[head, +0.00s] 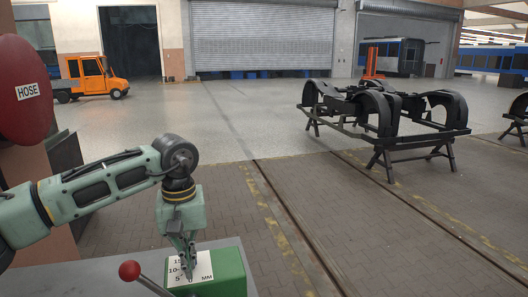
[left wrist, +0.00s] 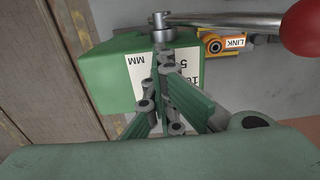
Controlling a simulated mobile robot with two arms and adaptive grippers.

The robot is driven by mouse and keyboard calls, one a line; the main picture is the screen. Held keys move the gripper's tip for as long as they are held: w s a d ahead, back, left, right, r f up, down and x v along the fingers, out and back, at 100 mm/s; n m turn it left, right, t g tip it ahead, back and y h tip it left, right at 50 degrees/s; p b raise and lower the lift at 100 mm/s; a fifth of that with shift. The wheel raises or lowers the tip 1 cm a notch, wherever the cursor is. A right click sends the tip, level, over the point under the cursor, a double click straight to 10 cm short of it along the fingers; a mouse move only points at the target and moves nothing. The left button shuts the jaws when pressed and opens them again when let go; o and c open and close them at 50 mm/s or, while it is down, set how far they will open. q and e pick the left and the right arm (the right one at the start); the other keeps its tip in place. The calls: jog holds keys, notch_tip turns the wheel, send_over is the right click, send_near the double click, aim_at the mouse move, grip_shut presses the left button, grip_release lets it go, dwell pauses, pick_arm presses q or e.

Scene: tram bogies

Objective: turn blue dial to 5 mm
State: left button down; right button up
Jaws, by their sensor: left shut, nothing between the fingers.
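No blue dial shows in either view. A green box (head: 232,276) stands on a grey surface at the bottom of the head view. It bears a white scale label marked 15, 10, 5 and MM; the label (left wrist: 192,72) shows partly in the left wrist view. A metal lever with a red ball (head: 130,270) runs to a pivot (left wrist: 160,22) on the box. My left gripper (head: 189,272) points down over the label, shut and empty. In the left wrist view its fingertips (left wrist: 165,62) are close to the pivot; I cannot tell whether they touch. My right gripper is out of view.
An orange part labelled LINK (left wrist: 222,44) lies beside the box. A red HOSE sign (head: 26,92) hangs at the left. Black bogie frames on stands (head: 385,115) and an orange truck (head: 92,78) are farther off. The floor between is open.

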pick_arm(q)
jog(key=shift+a+f, duration=0.35)
jog(key=shift+a, duration=0.45)
jog(key=shift+a+r, duration=0.25)
jog(key=shift+a, duration=0.15)
jog(key=shift+f+b, duration=0.15)
jog(key=shift+b, duration=0.15)
jog(key=shift+s, duration=0.2)
notch_tip(320, 180, up, 6)
jog(key=p, duration=0.4)
